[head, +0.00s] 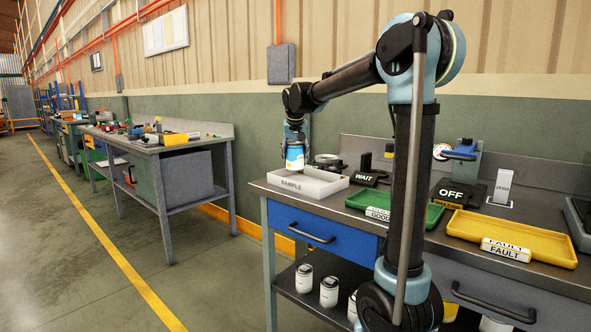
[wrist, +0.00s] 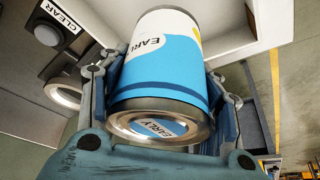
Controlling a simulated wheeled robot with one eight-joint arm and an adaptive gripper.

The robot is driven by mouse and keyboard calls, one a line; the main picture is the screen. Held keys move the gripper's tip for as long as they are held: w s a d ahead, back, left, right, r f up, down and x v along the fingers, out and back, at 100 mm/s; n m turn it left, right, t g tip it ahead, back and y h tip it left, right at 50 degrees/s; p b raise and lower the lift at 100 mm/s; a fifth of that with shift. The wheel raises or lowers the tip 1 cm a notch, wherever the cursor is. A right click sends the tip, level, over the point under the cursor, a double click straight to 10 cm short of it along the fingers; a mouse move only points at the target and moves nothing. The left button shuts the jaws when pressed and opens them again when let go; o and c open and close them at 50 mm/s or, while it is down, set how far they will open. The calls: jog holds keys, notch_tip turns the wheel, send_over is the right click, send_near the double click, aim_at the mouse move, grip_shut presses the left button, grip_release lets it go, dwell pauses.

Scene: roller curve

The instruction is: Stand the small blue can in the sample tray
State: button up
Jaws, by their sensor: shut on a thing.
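The small blue can (head: 295,156) has a blue and white band with a little yellow and metal ends. My gripper (head: 294,138) is shut on it and holds it upright at the left end of the workbench. In the wrist view the can (wrist: 160,75) fills the middle, between the two fingers. The white sample tray (head: 318,188), labelled SAMPLE, sits on the bench's left front corner. The can is over or inside the tray's left part; I cannot tell whether its base touches the tray floor. The tray's pale wall (wrist: 250,22) shows behind the can in the wrist view.
A green tray (head: 425,218) and a yellow FAULT tray (head: 540,248) lie further right. Several white cans (head: 329,291) stand on the lower shelf.

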aim_at(295, 144)
jog(key=shift+f, duration=2.05)
jog(key=o, duration=1.1)
jog(key=shift+o, duration=0.2)
jog(key=v, duration=1.2)
jog(key=shift+s, duration=0.1)
